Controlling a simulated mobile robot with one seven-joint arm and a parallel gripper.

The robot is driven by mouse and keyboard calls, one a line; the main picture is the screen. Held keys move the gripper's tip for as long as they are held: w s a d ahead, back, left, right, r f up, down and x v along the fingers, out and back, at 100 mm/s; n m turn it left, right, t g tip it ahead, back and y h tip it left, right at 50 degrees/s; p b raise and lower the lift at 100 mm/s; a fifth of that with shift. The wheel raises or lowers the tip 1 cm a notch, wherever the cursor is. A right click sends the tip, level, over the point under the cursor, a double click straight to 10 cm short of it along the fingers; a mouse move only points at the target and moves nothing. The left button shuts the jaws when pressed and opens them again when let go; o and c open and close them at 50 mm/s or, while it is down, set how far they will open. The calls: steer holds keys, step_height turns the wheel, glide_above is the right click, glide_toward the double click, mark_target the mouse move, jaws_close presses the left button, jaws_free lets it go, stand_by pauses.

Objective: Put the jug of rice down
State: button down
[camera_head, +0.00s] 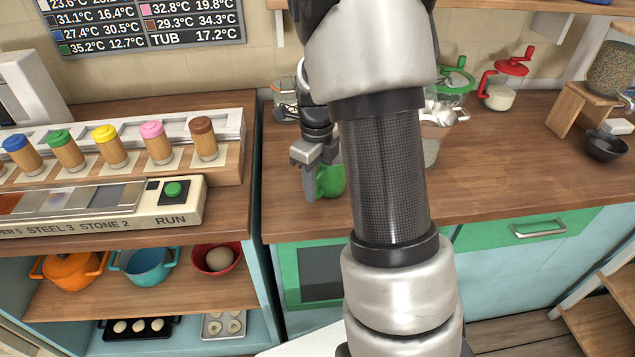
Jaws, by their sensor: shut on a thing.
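A green jug (331,181) shows just left of my arm, over the front part of the wooden counter (500,180). My gripper (311,178) points down at the jug's left side and is shut on it. The jug looks upright. My forearm hides its right side, and the gripper covers part of its top, so I cannot see the rice inside. I cannot tell whether the jug's base touches the counter.
Behind are a glass jar (285,98), a green-lidded crank jar (455,80) and a red-lidded one (503,85). A black bowl (605,146) stands at right. The control panel (100,205) and coloured shakers are left.

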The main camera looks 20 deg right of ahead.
steer(key=shift+f, duration=0.25)
steer(key=c, duration=1)
jaws_free()
steer(key=shift+c, duration=0.2)
step_height(320, 180, up, 17)
steer(key=p, duration=0.1)
steer(key=shift+s+a+r+p, duration=0.15)
steer(key=shift+s+r+p, duration=0.05)
steer(key=shift+p, duration=0.15)
jaws_close()
steer(key=shift+r, duration=0.1)
stand_by(0.6)
